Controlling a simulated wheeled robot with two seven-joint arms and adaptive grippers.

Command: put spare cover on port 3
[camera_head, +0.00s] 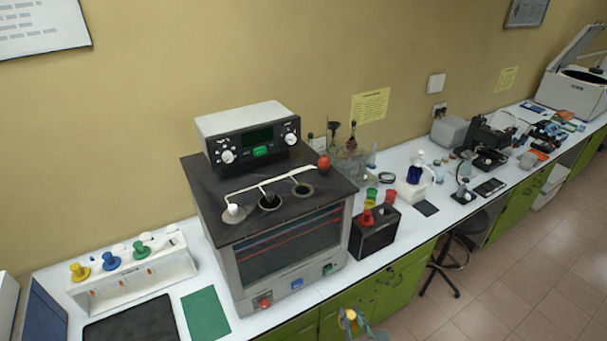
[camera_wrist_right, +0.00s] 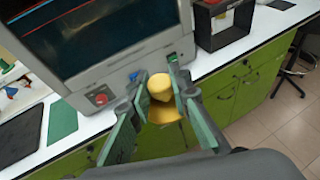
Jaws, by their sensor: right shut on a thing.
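My right gripper (camera_wrist_right: 156,92) is shut on a yellow cover (camera_wrist_right: 160,88) with a rounded knob and a wider flange below. In the head view the right gripper (camera_head: 353,323) shows at the bottom edge, low in front of the bench, with a bit of yellow in it. The oil bath (camera_head: 290,250) stands on the bench, with three round ports in its black top. The left port has a white piece (camera_head: 233,210) in it. Port numbers are not readable. My left gripper is out of view.
A white rack (camera_head: 135,282) at left bears yellow, blue and green knobbed covers. A black box (camera_head: 373,239) with a red knob stands right of the bath. A green mat (camera_head: 205,313) and a dark tray (camera_head: 133,322) lie at the bench front. Glassware stands behind the box.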

